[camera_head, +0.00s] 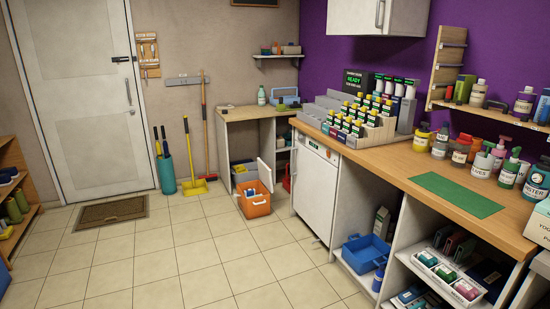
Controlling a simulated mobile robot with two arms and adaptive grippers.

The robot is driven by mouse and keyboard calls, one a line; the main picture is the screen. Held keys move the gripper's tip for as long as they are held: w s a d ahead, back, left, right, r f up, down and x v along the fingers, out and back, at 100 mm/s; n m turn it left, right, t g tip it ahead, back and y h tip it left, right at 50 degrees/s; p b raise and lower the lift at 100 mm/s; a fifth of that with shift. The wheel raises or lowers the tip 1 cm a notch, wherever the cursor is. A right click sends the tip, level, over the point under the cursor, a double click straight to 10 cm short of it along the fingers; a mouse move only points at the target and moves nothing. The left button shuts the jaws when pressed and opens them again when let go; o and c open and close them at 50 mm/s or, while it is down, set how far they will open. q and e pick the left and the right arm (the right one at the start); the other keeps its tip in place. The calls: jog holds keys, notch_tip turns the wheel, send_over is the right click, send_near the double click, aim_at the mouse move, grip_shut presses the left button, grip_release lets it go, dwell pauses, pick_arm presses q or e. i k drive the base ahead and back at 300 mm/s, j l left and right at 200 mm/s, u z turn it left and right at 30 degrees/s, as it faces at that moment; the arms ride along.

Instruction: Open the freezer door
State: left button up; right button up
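A narrow strip with small dark marks runs along the top of the front. I cannot make out a handle clearly. The front faces the tiled floor to the left. Neither of my grippers shows in the head view.
Free tiled floor (205,262) lies before the appliance. An orange bin (256,203) stands on the floor just left of it. A blue crate (366,253) sits on a low shelf at right.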

aim_at(315, 184)
jog(key=i, duration=1.85)
